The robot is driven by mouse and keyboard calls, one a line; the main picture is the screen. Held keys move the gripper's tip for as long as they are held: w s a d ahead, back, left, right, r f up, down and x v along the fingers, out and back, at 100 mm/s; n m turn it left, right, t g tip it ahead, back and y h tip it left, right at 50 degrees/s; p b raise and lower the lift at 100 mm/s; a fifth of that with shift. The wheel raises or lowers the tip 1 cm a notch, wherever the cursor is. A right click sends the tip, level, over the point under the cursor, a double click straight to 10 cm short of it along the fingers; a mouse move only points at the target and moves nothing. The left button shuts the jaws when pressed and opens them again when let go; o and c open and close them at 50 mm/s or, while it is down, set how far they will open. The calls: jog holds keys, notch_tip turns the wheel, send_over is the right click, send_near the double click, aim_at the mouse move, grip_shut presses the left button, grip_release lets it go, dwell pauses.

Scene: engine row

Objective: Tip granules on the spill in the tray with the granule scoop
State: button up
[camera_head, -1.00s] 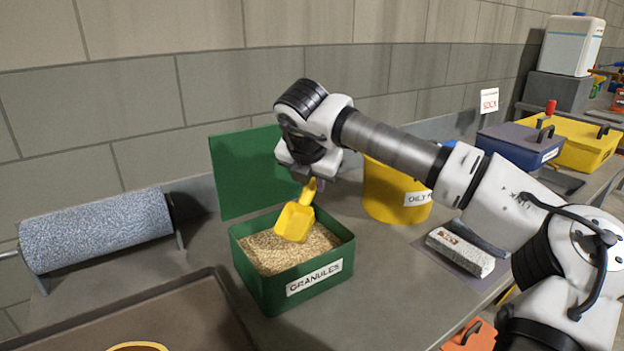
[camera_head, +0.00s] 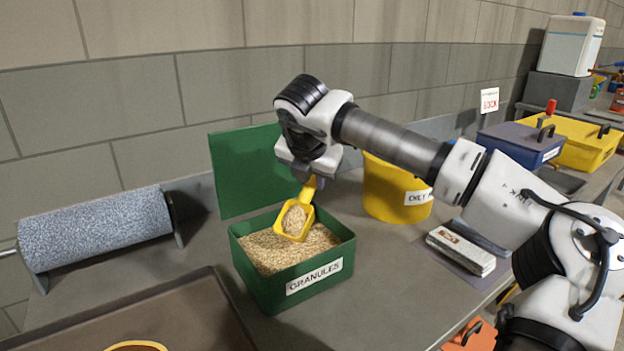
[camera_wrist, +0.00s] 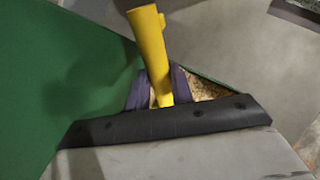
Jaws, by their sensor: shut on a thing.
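The yellow granule scoop (camera_head: 296,219) is in my gripper (camera_head: 311,178), held by its handle. Its bowl holds tan granules and sits just over or at the granules in the green box. The green box (camera_head: 318,282), labelled GRANULES, stands open on the bench with its lid (camera_head: 240,172) raised behind. In the wrist view the scoop handle (camera_wrist: 150,50) stands between the fingers of my gripper (camera_wrist: 158,90); its bowl is hidden. The tray (camera_head: 190,318) is at the lower left, partly cut off.
A grey roll (camera_head: 97,228) lies on a holder at the left. A yellow bin (camera_head: 392,195) stands right of the box. A white-topped block (camera_head: 460,251) lies on a mat farther right. Bench between tray and box is clear.

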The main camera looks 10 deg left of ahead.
aim_at(312, 179)
jog(key=shift+r+p, duration=1.25)
jog(key=shift+r, duration=1.85)
jog(key=shift+f, duration=0.1)
